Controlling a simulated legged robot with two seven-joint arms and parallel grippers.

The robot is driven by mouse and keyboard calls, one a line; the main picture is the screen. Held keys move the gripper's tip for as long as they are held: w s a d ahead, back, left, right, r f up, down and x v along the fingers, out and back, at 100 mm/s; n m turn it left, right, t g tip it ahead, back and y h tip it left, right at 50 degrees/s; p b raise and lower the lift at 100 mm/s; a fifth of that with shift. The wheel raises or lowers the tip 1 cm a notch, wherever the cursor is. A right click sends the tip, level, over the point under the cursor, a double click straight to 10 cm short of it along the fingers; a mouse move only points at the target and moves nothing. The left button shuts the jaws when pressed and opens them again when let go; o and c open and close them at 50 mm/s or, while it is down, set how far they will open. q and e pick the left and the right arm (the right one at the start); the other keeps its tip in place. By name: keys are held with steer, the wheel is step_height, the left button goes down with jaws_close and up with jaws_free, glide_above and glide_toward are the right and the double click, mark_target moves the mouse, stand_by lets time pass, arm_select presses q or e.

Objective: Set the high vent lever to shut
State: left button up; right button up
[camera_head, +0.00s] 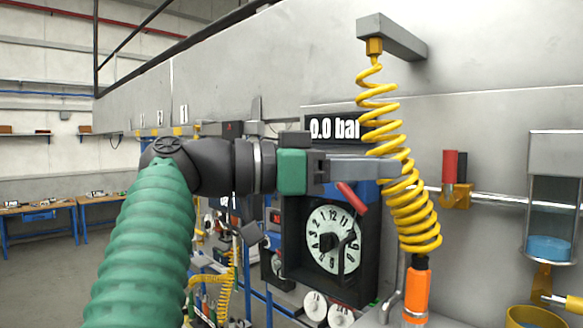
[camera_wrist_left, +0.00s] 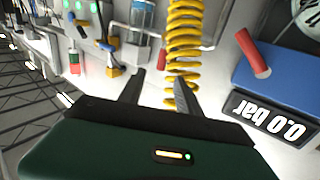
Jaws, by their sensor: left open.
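A red lever (camera_head: 352,197) slants down to the right from a blue block (camera_head: 368,190) beneath the 0.0 bar display. The lever also shows in the wrist view (camera_wrist_left: 253,54), jutting from the blue block (camera_wrist_left: 285,72). A second red handle (camera_head: 449,165) stands upright on a brass valve (camera_head: 456,195) farther right. I cannot tell by label which one is the high vent lever. My left gripper (camera_head: 392,168) is open in front of the panel, its fingers reaching to the yellow coil and hiding part of the blue block. Its fingers (camera_wrist_left: 160,82) hold nothing. My right gripper is out of view.
A yellow coiled hose (camera_head: 378,90) hangs by the fingertips, with an orange end (camera_head: 416,290) below. A round dial (camera_head: 335,240) sits below the lever. The bar display (camera_head: 335,128) is behind the gripper. A glass cylinder (camera_head: 553,215) stands at right.

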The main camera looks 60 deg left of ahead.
arm_select(q)
steer(key=p+v, duration=0.6)
steer(key=v, duration=1)
steer(key=shift+s+p, duration=0.3)
steer(key=shift+w+f, duration=0.1)
